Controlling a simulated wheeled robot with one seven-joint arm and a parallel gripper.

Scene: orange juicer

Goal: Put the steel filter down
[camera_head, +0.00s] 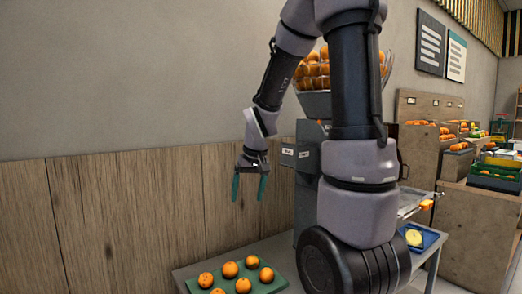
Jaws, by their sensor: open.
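My gripper (249,188) hangs fingers down left of the juicer, above and behind the green tray of oranges. Its two green fingers are apart with nothing visible between them. The juicer (303,158) is a dark grey machine, largely hidden behind my arm. I cannot make out the steel filter for certain. A pale metallic part (411,203) shows to the right of my arm, but I cannot tell what it is.
A green tray (262,288) with several oranges sits on the grey table (190,269). A blue tray (431,235) with a yellow item lies at the right. A basket of oranges (313,77) tops the juicer. A wood-panelled wall (130,215) stands behind. Wooden produce stands (425,150) are farther right.

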